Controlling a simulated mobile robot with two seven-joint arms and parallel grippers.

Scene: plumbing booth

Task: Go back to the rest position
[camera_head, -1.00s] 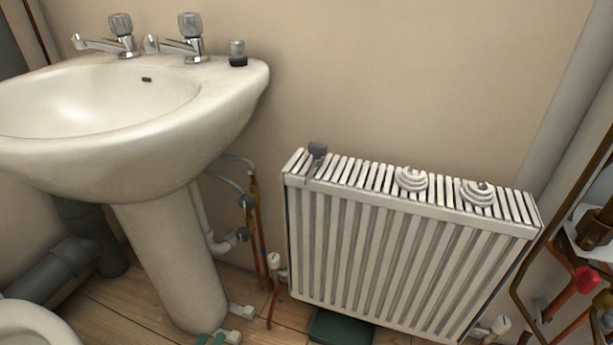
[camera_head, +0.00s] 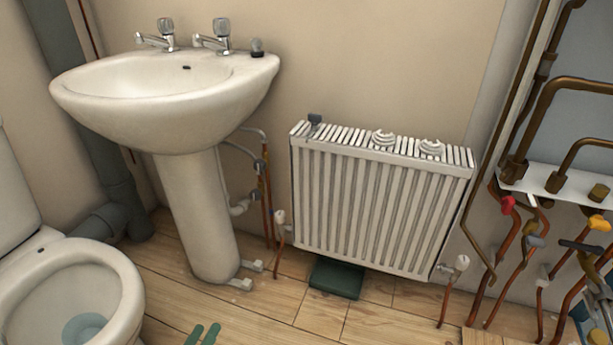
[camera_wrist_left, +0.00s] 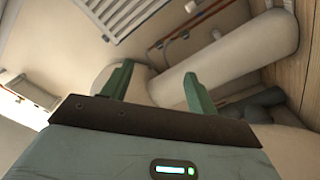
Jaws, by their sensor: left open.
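My left gripper (camera_head: 203,336) shows only as two green fingertips at the bottom edge of the head view, over the wooden floor. In the left wrist view the gripper (camera_wrist_left: 158,86) has its two green fingers spread wide, with nothing between them. It is open and empty, apart from the fixtures. My right gripper is in neither view.
A white sink (camera_head: 165,90) stands on a pedestal at left, with a toilet (camera_head: 75,285) in front. A white radiator (camera_head: 380,205) hangs on the wall, a dark green box (camera_head: 336,277) below it. Copper pipes (camera_head: 545,250) fill the right. The middle floor is clear.

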